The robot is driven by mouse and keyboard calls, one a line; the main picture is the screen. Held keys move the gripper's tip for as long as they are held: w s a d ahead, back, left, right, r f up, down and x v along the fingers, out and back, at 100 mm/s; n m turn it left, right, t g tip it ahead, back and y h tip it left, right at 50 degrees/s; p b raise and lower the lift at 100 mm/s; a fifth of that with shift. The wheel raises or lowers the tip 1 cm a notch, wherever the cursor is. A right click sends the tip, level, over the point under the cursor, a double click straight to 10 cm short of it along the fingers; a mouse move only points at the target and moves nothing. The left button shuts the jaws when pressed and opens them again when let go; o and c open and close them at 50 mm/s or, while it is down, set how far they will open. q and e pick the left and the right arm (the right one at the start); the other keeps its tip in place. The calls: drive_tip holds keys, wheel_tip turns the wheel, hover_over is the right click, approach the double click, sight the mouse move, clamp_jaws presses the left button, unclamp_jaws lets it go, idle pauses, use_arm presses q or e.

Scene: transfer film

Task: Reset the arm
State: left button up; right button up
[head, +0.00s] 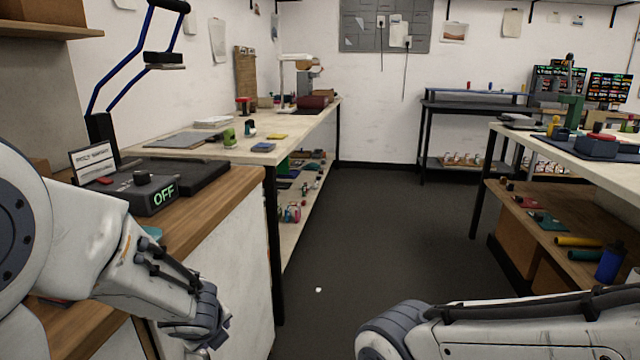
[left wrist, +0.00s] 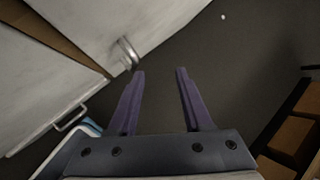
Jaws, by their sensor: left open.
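My left arm (head: 150,275) comes in from the left in the head view, in front of the wooden counter, bent downward. My left gripper shows in the left wrist view (left wrist: 158,75); its two purple fingers are apart with nothing between them. It points at the dark floor beside the white cabinet front. My right arm (head: 520,325) lies across the lower right of the head view; its gripper is not visible.
A heat press with a blue handle (head: 130,65) and a box reading OFF (head: 140,190) stand on the wooden counter (head: 215,205). A cabinet handle (left wrist: 128,52) is close to my left fingers. A workbench (head: 590,160) is at right.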

use_arm(q)
drive_tip(key=s+d+r+n+g+h, duration=0.1)
drive_tip(key=s+d+n+g+h, duration=0.15)
drive_tip(key=s+d+n, duration=0.75)
drive_tip(key=s+d+r+n+g+h, duration=0.15)
drive_tip(key=s+d+n+g, duration=0.4)
drive_tip(key=s, duration=0.75)
wheel_tip(320, 180, up, 25)
drive_tip(key=n+t+y+p, duration=0.1)
drive_tip(key=n+p, duration=0.2)
drive_tip(key=p, duration=2.2)
drive_tip(key=shift+d+r, duration=0.2)
